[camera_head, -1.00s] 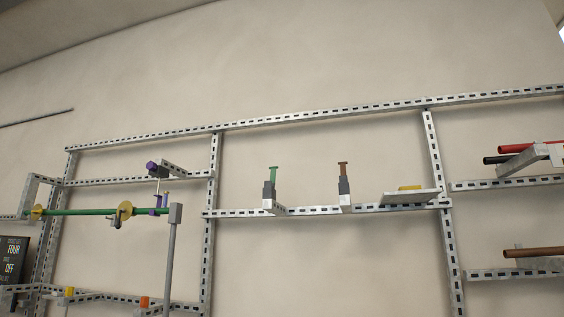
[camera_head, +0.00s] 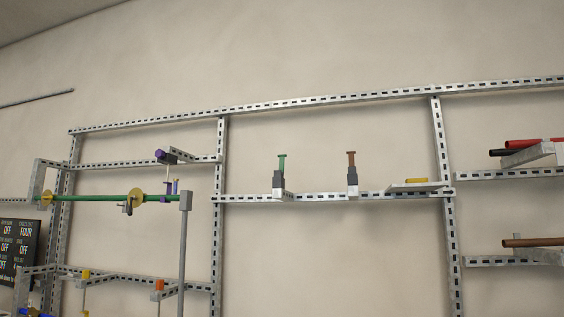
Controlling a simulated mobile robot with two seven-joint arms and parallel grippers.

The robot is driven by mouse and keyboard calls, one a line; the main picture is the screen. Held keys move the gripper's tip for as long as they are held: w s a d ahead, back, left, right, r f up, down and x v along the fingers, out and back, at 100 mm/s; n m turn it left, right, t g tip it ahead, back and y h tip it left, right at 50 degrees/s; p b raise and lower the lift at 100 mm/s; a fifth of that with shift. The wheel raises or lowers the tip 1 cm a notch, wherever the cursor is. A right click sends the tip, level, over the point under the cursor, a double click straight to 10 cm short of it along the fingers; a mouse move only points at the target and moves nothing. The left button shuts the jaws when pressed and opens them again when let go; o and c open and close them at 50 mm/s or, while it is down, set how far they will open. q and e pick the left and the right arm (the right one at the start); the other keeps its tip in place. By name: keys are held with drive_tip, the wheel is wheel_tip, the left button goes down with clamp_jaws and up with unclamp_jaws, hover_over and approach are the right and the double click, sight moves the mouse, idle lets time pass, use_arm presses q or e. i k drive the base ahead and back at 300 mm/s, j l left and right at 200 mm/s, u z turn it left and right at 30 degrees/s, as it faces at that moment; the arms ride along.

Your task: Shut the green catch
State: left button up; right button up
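The green catch (camera_head: 282,163) stands upright on a dark grey block on the middle rail of the metal frame, left of centre. It has a small flat top and looks slim; I cannot tell from here whether it is open or shut. A similar brown catch (camera_head: 351,160) stands to its right on the same rail, on its own grey block. Neither of my grippers is in view.
A slotted metal frame (camera_head: 318,100) stands against a plain wall. A green pipe (camera_head: 90,198) with yellow discs is at left. A yellow piece (camera_head: 416,181) lies on a ledge right of centre. Red (camera_head: 527,142) and brown pipes (camera_head: 540,242) are at right. A dark sign (camera_head: 14,262) is at lower left.

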sight(281, 157)
drive_tip(key=z, duration=0.2)
drive_tip(key=i+j+z, duration=0.15)
drive_tip(key=j+z, duration=0.2)
drive_tip(key=i+j+z, duration=0.1)
drive_tip(key=j+z, duration=0.25)
drive_tip(key=i+j+z, duration=0.1)
drive_tip(key=j, duration=0.45)
drive_tip(key=i+j+z, duration=0.15)
drive_tip(key=j, duration=0.45)
drive_tip(key=j+z, duration=0.1)
drive_tip(key=j, duration=0.45)
